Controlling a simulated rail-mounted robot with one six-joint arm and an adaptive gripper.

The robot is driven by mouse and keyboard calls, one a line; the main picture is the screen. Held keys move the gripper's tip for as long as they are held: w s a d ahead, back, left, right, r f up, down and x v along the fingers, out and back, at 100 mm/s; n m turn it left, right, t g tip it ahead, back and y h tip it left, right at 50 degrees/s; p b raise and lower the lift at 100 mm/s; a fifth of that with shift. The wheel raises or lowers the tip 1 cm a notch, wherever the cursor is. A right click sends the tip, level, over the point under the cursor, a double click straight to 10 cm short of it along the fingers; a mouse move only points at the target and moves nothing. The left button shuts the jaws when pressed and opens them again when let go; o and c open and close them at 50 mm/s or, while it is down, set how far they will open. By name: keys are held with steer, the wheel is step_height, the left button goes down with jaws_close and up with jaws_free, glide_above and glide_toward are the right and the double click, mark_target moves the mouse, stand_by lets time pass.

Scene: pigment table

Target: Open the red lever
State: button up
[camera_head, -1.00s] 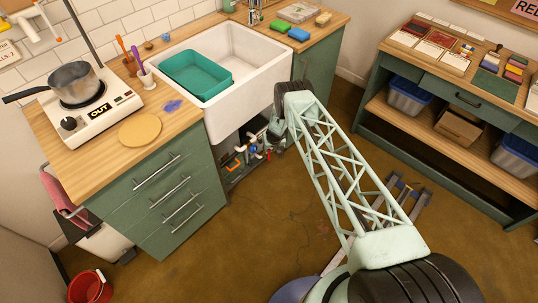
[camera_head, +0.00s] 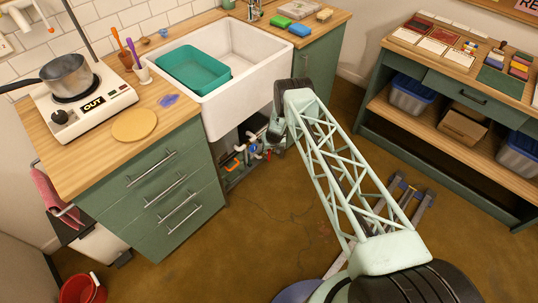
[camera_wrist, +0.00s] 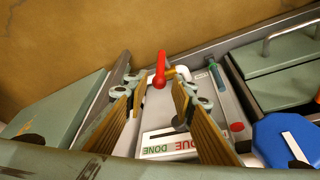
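My gripper (camera_wrist: 158,88) is open, with a ribbed finger on each side and no object held. I cannot tell whether a finger touches the lever. In the head view my arm reaches down to the opening under the sink, where small pipes (camera_head: 250,152) and coloured parts show. My gripper is mostly hidden there behind my arm, and I cannot clearly pick out the lever.
A blue object (camera_wrist: 284,140) is at lower right in the wrist view. Green drawer fronts (camera_head: 165,195) stand left of the sink opening; the white sink (camera_head: 225,105) is above. A red bucket (camera_head: 82,290) stands lower left.

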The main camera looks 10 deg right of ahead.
mark_target(269, 151)
steer(key=shift+w+f+b, duration=0.25)
steer(key=shift+f+b, duration=0.3)
steer(key=shift+b, duration=0.5)
steer(key=shift+b+x, duration=1.4)
steer(key=shift+b, duration=0.3)
steer(key=shift+b+x, duration=0.75)
steer(key=shift+x, duration=0.55)
jaws_close()
